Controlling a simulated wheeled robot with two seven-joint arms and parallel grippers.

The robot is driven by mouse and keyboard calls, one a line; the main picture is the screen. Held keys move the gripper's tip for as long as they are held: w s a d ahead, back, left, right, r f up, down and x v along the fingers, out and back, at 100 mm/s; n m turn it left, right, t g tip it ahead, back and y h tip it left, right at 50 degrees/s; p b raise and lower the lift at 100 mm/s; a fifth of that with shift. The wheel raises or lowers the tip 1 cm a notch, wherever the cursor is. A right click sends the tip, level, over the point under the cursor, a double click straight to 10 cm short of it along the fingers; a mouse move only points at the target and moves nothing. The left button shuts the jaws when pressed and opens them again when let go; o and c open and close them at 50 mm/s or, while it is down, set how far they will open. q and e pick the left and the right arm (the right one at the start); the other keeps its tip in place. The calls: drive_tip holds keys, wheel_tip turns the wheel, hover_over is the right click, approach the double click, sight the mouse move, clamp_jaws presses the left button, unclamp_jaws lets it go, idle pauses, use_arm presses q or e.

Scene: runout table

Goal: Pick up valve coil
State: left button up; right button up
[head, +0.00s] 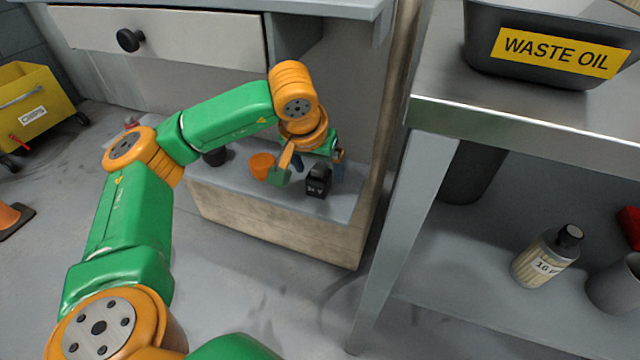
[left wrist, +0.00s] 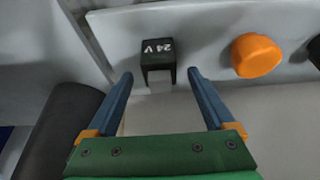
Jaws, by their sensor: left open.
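The valve coil (head: 318,182) is a small black block on the low grey shelf under the drawer. In the left wrist view the coil (left wrist: 158,50) shows white "24 V" lettering and a pale grey part on its near side. My left gripper (head: 318,167) is open over the shelf, close to the coil. In the left wrist view its two blue fingers (left wrist: 160,76) point at the coil, one toward each side, with gaps and nothing held. Whether the fingertips are level with the coil I cannot tell. My right gripper is not in view.
An orange round thing (head: 262,165) stands left of the coil, with a dark cup-like thing (head: 215,157) farther left. A wooden post (head: 385,120) rises at the shelf's right. A metal table (head: 530,125) with a waste oil tray (head: 485,40) stands right.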

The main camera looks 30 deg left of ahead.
use_arm(q)
drive_tip(key=shift+w+f, duration=0.15)
drive_tip(key=shift+f, duration=0.35)
drive_tip(key=shift+r, duration=0.1)
clamp_jaws()
